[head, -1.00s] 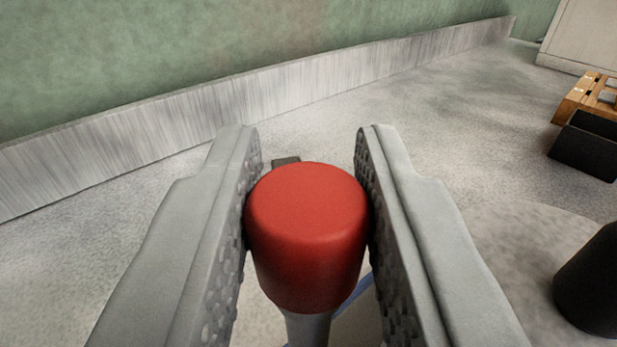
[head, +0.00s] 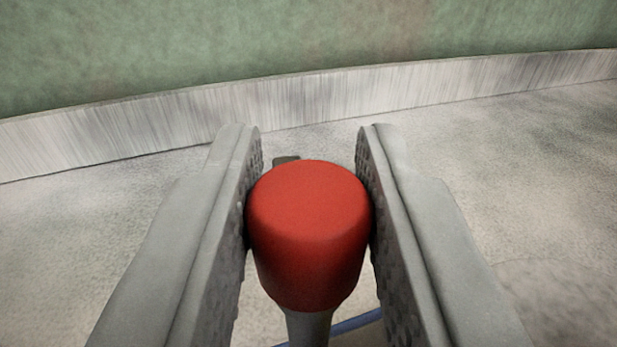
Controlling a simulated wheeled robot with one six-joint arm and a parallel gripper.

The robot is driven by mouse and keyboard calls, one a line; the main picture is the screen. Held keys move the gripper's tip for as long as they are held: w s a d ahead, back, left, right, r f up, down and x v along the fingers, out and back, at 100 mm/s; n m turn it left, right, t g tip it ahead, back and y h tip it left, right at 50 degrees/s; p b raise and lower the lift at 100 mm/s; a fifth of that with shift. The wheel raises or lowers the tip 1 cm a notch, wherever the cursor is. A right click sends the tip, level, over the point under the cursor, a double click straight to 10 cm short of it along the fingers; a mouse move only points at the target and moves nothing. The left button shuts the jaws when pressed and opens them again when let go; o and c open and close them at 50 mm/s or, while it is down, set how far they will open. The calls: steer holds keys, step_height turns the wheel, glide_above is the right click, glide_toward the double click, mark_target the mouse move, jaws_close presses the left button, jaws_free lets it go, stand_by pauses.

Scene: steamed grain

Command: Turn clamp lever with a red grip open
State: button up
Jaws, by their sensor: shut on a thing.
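The red grip (head: 309,235) of the clamp lever is in the middle of the head view, a rounded cylinder with its end towards me. A grey shaft (head: 307,328) shows below it. My gripper (head: 309,150) is shut on the red grip, with one textured grey finger pressed to each side. A small dark piece (head: 286,160) shows just behind the grip. The rest of the clamp is hidden by the grip and fingers.
A speckled grey surface (head: 520,170) spreads around the gripper, clear on both sides. A low metal strip (head: 300,103) runs along the back, below a green wall (head: 250,40). A blue strip (head: 355,323) shows low behind the shaft.

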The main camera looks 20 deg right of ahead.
steer(key=shift+r+n+y, duration=0.1)
steer(key=shift+n+y, duration=0.4)
steer(key=shift+y, duration=0.2)
steer(key=o, duration=1)
steer(key=shift+c, duration=0.2)
steer(key=shift+s, duration=0.1)
steer(key=s+a, duration=0.3)
steer(key=s, duration=1.4)
